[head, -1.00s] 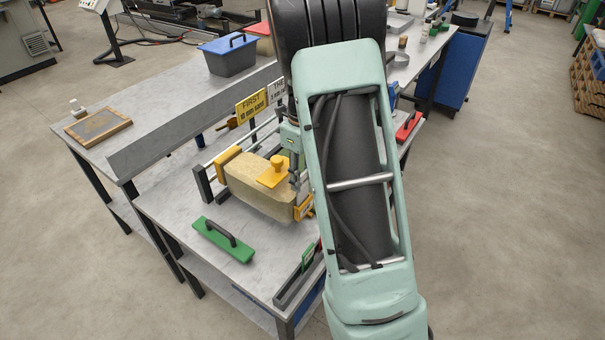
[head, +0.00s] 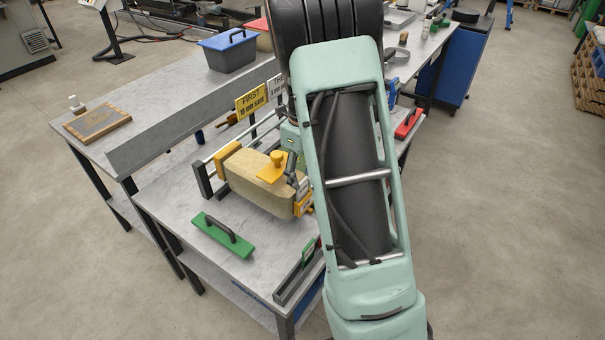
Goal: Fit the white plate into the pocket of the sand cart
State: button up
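A beige, sand-coloured block (head: 250,190) sits on the bench between yellow end pieces on a rail frame. A yellow piece with a knob (head: 273,168) lies on its top. I cannot tell whether this assembly is the sand cart, and no pocket shows clearly. My gripper (head: 292,172) is at the block's right end, mostly hidden behind my arm. Its dark finger parts show close to the yellow knob piece; whether they touch anything is unclear. I cannot make out the white plate for certain.
A green-based float (head: 223,236) lies in front of the block, and a dark channel-shaped tool (head: 298,275) at the front edge. A yellow sign (head: 251,102) stands behind. A grey upright rail (head: 190,118) separates the rear bench, which holds a blue-lidded box (head: 228,52).

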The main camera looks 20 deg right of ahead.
notch_tip(320, 180, up, 12)
dwell(0.7)
jog(key=shift+r, duration=0.1)
dwell(0.4)
